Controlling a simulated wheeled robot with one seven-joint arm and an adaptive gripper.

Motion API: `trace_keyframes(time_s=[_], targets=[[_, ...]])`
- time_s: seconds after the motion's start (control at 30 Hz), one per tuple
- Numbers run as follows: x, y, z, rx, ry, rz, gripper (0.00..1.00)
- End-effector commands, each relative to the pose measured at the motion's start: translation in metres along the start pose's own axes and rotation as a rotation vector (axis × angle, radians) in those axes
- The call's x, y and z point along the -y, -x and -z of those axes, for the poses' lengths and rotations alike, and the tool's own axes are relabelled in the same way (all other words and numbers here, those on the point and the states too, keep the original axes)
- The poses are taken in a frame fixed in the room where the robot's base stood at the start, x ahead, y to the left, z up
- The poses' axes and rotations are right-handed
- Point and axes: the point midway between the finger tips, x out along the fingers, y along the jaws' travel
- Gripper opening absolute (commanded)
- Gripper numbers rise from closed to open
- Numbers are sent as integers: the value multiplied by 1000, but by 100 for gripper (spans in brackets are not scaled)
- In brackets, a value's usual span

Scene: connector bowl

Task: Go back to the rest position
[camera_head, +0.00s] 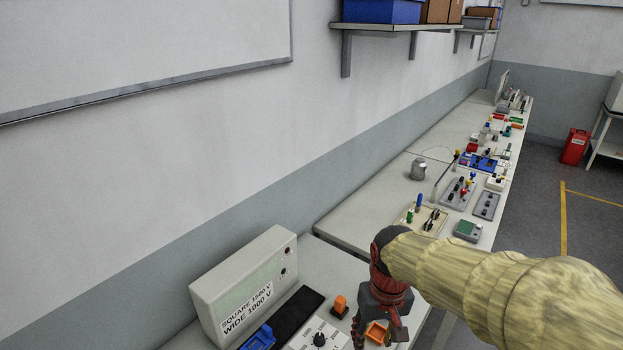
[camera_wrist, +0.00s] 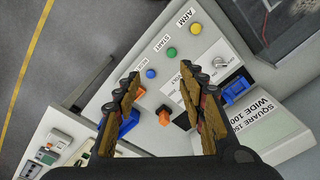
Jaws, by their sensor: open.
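My gripper (camera_head: 378,335) hangs low over the near bench at the bottom of the head view. In the wrist view my gripper (camera_wrist: 163,76) has its two fingers wide apart, with nothing held between them. An orange connector (camera_wrist: 164,117) on a dark base stands on the bench below, seen between the fingers. It also shows in the head view (camera_head: 340,304), left of my gripper. A second orange piece (camera_head: 376,332) shows near my fingers; its lower part is cut off. A blue part (camera_wrist: 128,122) is partly hidden behind the left finger in the wrist view.
A white box (camera_head: 243,285) labelled with voltages stands by the wall. A blue connector (camera_head: 259,339) lies in front of it. A control panel (camera_wrist: 217,45) has coloured buttons and a dial. Another bench (camera_head: 370,205) beyond carries several devices. A shelf (camera_head: 390,27) juts from the wall.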

Motion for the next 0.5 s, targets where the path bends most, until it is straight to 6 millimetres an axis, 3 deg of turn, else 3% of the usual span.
trace_keyframes(time_s=[0.3, 0.5], targets=[[-22, 23, -84, -199, -52, -14, 41], [-31, 35, -120, -324, -88, -27, 41]])
